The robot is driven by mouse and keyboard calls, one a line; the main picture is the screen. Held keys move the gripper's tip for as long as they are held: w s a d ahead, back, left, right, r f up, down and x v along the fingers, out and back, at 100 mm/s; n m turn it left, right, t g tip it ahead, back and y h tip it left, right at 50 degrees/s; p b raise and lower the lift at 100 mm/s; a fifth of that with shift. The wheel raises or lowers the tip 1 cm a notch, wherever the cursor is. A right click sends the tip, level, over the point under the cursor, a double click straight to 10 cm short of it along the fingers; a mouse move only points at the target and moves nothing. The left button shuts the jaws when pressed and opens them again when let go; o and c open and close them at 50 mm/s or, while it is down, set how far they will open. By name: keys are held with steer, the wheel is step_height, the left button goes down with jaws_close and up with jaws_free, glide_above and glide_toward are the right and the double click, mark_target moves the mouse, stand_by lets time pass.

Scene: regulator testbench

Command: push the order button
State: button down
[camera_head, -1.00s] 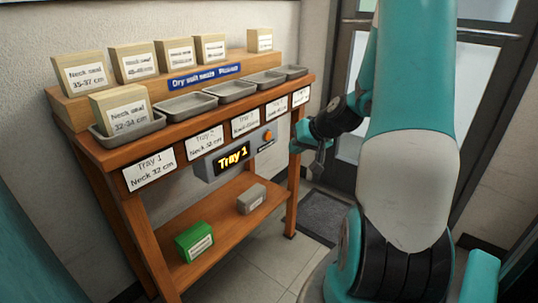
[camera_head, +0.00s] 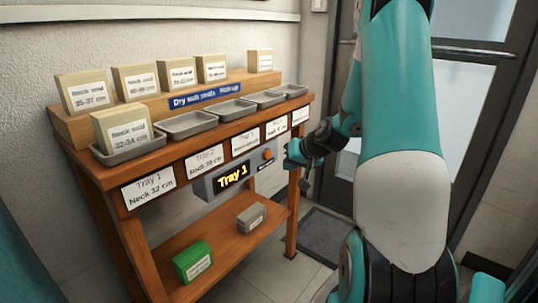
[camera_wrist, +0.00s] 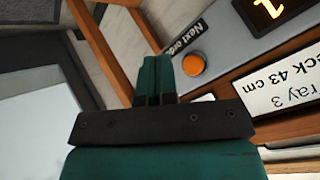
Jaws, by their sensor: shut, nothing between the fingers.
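The order button is an orange round button (camera_head: 267,154) on the right end of a grey panel (camera_head: 215,184) under the bench's top shelf. The panel's display reads "Tray 1". In the wrist view the orange button (camera_wrist: 194,64) sits beside a black label reading "Next or…", partly hidden. My gripper (camera_wrist: 153,62) is shut and empty, with its fingertips just left of the button in that view and apart from it as far as I can tell. In the head view my gripper (camera_head: 304,187) hangs at the bench's right end, to the right of the button.
The wooden bench (camera_head: 240,122) carries a row of grey trays; a seal box (camera_head: 122,128) stands in the leftmost. More boxes stand on the raised back shelf. A green box (camera_head: 193,261) and a grey box (camera_head: 251,216) lie on the lower shelf. A door stands behind my arm.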

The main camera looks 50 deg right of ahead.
steer(key=shift+w+a+p, duration=0.15)
steer(key=shift+w+p, duration=0.15)
steer(key=shift+w, duration=1.65)
steer(key=shift+w, duration=0.1)
stand_by(0.5)
steer(key=shift+w, duration=0.3)
steer(key=shift+w+a, duration=0.1)
steer(key=shift+w, duration=0.4)
stand_by(0.6)
steer(key=shift+s, duration=0.9)
steer(key=shift+s, duration=0.1)
steer(key=s, duration=0.4)
steer(key=shift+s+d, duration=0.25)
steer(key=shift+s, duration=0.15)
